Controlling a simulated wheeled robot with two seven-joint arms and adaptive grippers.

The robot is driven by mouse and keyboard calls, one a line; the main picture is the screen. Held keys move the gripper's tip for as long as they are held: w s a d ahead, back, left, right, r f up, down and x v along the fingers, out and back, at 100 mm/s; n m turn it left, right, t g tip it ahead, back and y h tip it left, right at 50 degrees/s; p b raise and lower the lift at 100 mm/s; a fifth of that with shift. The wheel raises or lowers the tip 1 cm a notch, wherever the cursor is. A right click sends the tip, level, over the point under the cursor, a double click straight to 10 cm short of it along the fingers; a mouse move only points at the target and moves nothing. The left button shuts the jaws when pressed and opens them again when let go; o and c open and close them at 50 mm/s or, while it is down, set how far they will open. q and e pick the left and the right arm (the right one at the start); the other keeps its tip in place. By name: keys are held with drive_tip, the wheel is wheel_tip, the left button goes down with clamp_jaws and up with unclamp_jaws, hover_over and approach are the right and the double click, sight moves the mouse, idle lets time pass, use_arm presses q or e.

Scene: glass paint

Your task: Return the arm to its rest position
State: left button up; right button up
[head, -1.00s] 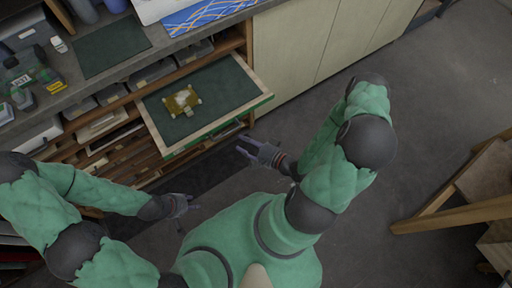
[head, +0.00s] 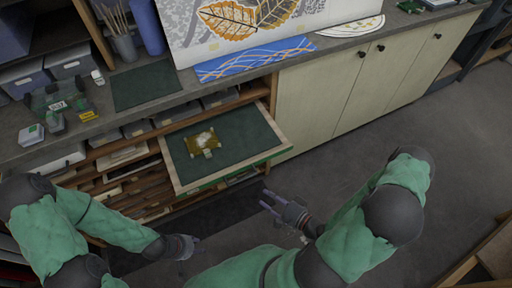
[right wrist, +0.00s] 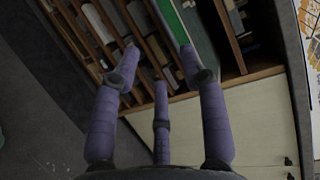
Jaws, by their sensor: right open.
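My right gripper (head: 278,202) is open and empty, in front of the cabinet and to the right of the pulled-out drawer (head: 176,178). In the right wrist view its spread fingers (right wrist: 160,85) hold nothing and point towards the shelves. My left gripper (head: 190,247) is low at the lower left, below the drawer and apart from it; its fingers are too small to tell whether they are open. The drawer has a dark green lining and a green front edge. A yellowish piece with a pale top (head: 203,140) lies in it.
The counter (head: 150,122) carries a dark mat (head: 147,85), small bottles (head: 60,105), a blue patterned sheet (head: 250,60) and a leaf picture (head: 240,22). Cream cabinet doors (head: 320,95) stand right of the drawer. A wooden piece (head: 480,255) is at the lower right. The floor (head: 340,165) between is clear.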

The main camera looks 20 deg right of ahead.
drive_tip(key=w+a+f+n+g+h, duration=0.1)
drive_tip(key=w+a+f+n+g, duration=0.3)
drive_tip(key=f+n+g, duration=0.4)
drive_tip(key=s+a+f+n+g+h, duration=0.1)
drive_tip(key=s+a+f+n+g, duration=0.1)
drive_tip(key=s+a+g, duration=0.4)
drive_tip(key=shift+s+a+f+n+h, duration=0.15)
drive_tip(key=shift+a+f+n+h, duration=0.2)
drive_tip(key=shift+a+n, duration=0.45)
